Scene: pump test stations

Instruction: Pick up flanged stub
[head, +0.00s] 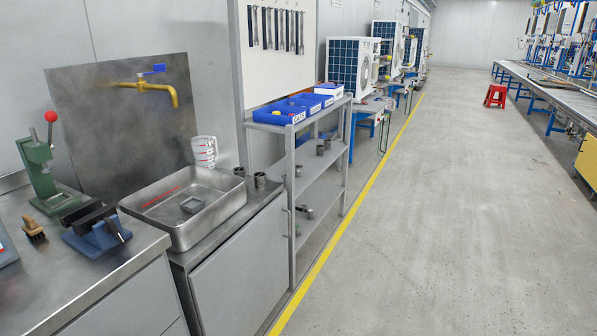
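I cannot tell for certain which part is the flanged stub. Small dark grey cylindrical fittings stand in several places. One fitting (260,180) stands on the cabinet top right of the steel tray, with another fitting (239,171) just behind it. More small fittings (320,150) sit on the middle shelf of the grey rack, and others (309,213) lie on its lower shelf. They are too small to make out a flange. Neither of my grippers is in view.
A steel tray (222,217) holding a small square grey piece (192,205) sits below a brass tap (160,88). A blue vise (97,232), a green press (42,172) and a brush (33,227) occupy the left bench. Blue bins (280,112) top the rack.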

